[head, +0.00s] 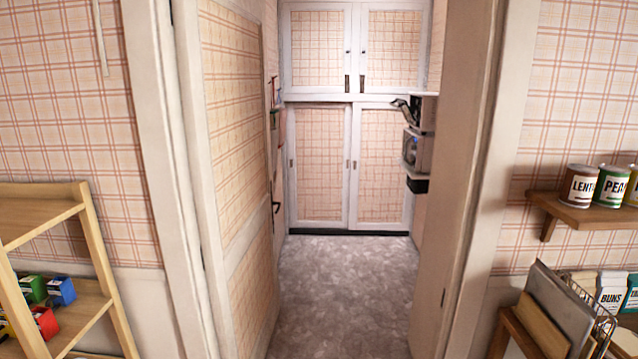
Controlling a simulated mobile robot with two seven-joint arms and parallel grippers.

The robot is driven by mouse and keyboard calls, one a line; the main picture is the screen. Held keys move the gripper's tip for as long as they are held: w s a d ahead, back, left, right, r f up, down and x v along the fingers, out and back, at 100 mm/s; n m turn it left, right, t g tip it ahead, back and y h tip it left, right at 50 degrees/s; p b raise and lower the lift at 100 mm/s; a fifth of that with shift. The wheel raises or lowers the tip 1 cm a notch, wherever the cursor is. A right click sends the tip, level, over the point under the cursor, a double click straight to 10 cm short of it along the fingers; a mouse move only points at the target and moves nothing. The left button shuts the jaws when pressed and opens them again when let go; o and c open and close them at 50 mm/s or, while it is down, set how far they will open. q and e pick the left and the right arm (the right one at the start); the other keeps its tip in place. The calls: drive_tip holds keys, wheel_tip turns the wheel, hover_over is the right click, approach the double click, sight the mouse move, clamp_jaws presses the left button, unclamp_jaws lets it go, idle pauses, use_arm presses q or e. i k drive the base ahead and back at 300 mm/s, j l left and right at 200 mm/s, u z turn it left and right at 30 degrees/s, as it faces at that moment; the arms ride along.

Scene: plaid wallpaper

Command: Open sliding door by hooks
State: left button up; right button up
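A white-framed plaid door panel (235,130) stands along the left side of the doorway, seen at a steep angle. A dark hook-shaped handle (276,207) shows near its far edge. At the far end is a tall cupboard with two lower plaid doors, the left one (320,165) and the right one (381,165), both closed, with small dark pulls at their edges. I cannot tell which door the task means. Neither of my grippers is in view.
Grey mottled floor (340,280) runs clear through the doorway to the cupboard. A pale panel (455,180) borders the right side. Dark appliances (418,150) stick out on the right beyond it. A wooden shelf (65,215) stands left; a can shelf (590,215) hangs right.

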sight(318, 145)
drive_tip(key=i+u, duration=0.1)
drive_tip(key=u, duration=0.8)
drive_tip(key=i+l+u, duration=0.15)
drive_tip(key=u, duration=0.35)
drive_tip(key=l+u, duration=0.1)
drive_tip(key=u, duration=0.35)
drive_tip(key=l+u, duration=0.15)
drive_tip(key=u, duration=0.3)
drive_tip(key=i+l+u, duration=0.1)
drive_tip(key=u, duration=0.35)
drive_tip(key=l+u, duration=0.35)
drive_tip(key=l, duration=2.7)
drive_tip(key=l+z, duration=0.15)
drive_tip(key=l, duration=1.6)
drive_tip(key=i+l+z, duration=0.1)
drive_tip(key=l, duration=0.8)
drive_tip(key=l+z, duration=0.1)
drive_tip(key=l, duration=0.75)
drive_tip(key=i, duration=0.05)
